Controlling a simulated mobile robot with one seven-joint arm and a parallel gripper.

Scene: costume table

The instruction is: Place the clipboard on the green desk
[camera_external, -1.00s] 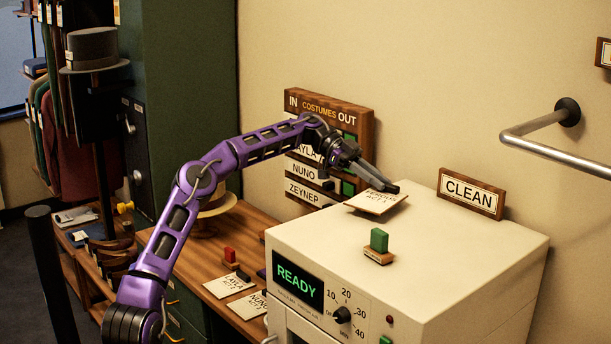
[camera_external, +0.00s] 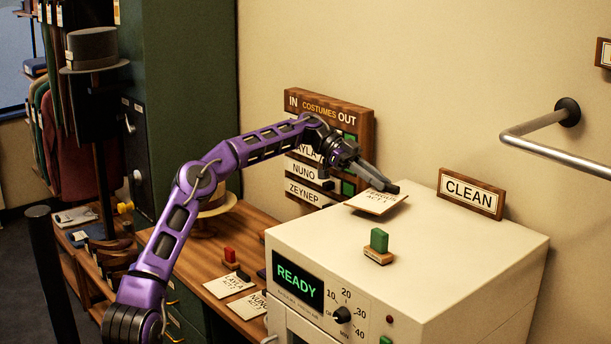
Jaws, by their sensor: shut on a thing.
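I cannot tell for sure whether this is the clipboard. The desk has a wooden top (camera_external: 262,231) and dark green drawers (camera_external: 186,318) below, left of the machine.
The white machine (camera_external: 455,262) carries a green-handled stamp (camera_external: 379,246) and a CLEAN sign (camera_external: 470,194). The desk top holds two lettered cards (camera_external: 229,285), a red stamp (camera_external: 230,257) and a hat (camera_external: 214,207). A costumes board (camera_external: 355,104) stands behind. A metal rail (camera_external: 545,125) juts from the wall.

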